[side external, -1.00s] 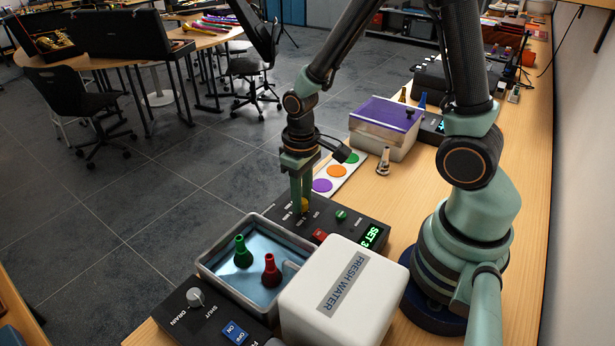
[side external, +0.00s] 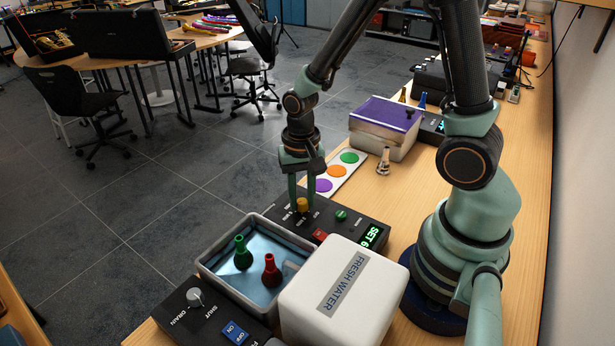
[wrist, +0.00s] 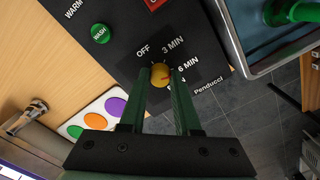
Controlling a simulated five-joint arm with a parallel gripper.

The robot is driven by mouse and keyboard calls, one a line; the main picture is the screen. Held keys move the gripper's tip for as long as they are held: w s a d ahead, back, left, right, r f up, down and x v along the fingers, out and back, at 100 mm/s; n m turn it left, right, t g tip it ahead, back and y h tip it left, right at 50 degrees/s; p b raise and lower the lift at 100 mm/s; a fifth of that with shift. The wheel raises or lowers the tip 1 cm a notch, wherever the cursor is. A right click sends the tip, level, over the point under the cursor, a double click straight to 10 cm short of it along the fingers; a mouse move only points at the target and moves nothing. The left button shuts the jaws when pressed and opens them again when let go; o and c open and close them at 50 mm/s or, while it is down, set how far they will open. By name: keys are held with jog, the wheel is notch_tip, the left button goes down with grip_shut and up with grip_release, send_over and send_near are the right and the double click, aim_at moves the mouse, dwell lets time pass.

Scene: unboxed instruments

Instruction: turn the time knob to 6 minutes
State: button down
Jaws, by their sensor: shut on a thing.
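The yellow time knob (wrist: 160,75) is on the black control panel (side external: 330,221), with the labels OFF, 3 MIN and 6 MIN around it; a lower label is partly hidden by a finger. The red mark on the knob points toward 6 MIN. The knob also shows in the side view (side external: 302,204). My gripper (wrist: 163,75) is shut on the knob, one finger on each side; in the side view my gripper (side external: 303,205) points down over the panel. The lit green display (side external: 373,236) reads SET 6.
A metal tank (side external: 206,266) with blue liquid and a green (side external: 243,253) and a red (side external: 270,271) nozzle-like piece stands beside the panel. A white FRESH WATER box (side external: 375,300) is at the front. A card with coloured dots (side external: 329,178) lies behind.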

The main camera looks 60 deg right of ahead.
dwell(0.3)
jog(key=c, duration=0.6)
grip_release()
notch_tip(320, 180, up, 12)
jog(key=shift+r, duration=0.1)
dwell(0.3)
notch_tip(320, 180, up, 8)
jog(key=n+t, duration=0.6)
jog(key=n, duration=0.2)
send_over(302, 201)
jog(key=s, duration=0.3)
jog(key=shift+w, duration=0.25)
